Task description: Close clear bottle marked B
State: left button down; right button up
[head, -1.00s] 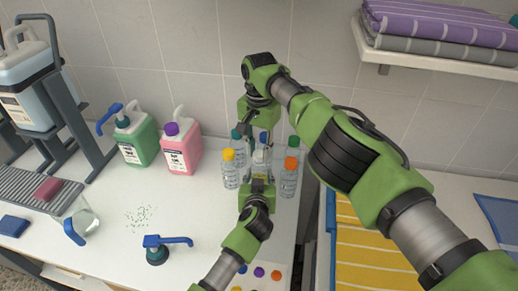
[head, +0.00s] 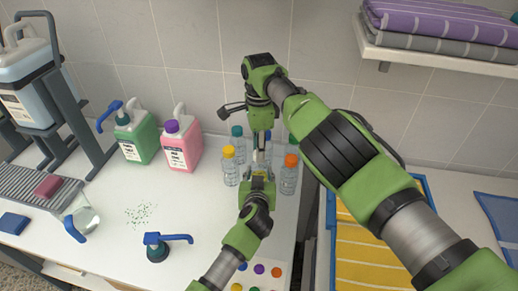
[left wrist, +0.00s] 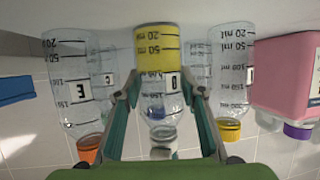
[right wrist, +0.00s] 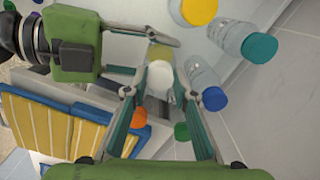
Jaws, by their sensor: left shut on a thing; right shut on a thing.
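The clear bottle marked B (left wrist: 158,95) is in the middle of the left wrist view, upside down in that picture, with yellow contents. My left gripper (head: 259,172) is shut around its sides; its fingers also show in the left wrist view (left wrist: 160,92). A white cap (right wrist: 160,76) lies between the fingers of my right gripper (right wrist: 160,88), at the bottle's mouth. In the head view my right gripper (head: 262,142) points down above the left one. The bottle is mostly hidden there. I cannot tell whether the cap is seated.
Bottles with yellow (head: 229,153), orange (head: 291,160), blue (right wrist: 214,98) and teal (right wrist: 258,48) caps stand closely around. Pink (head: 181,152) and green (head: 136,144) jugs stand to the left. The counter's (head: 200,215) middle is mostly clear.

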jog(key=m, duration=0.6)
jog(key=o, duration=0.7)
jog(key=shift+c, duration=0.2)
jog(key=shift+r, duration=2.25)
jog(key=shift+c, duration=0.4)
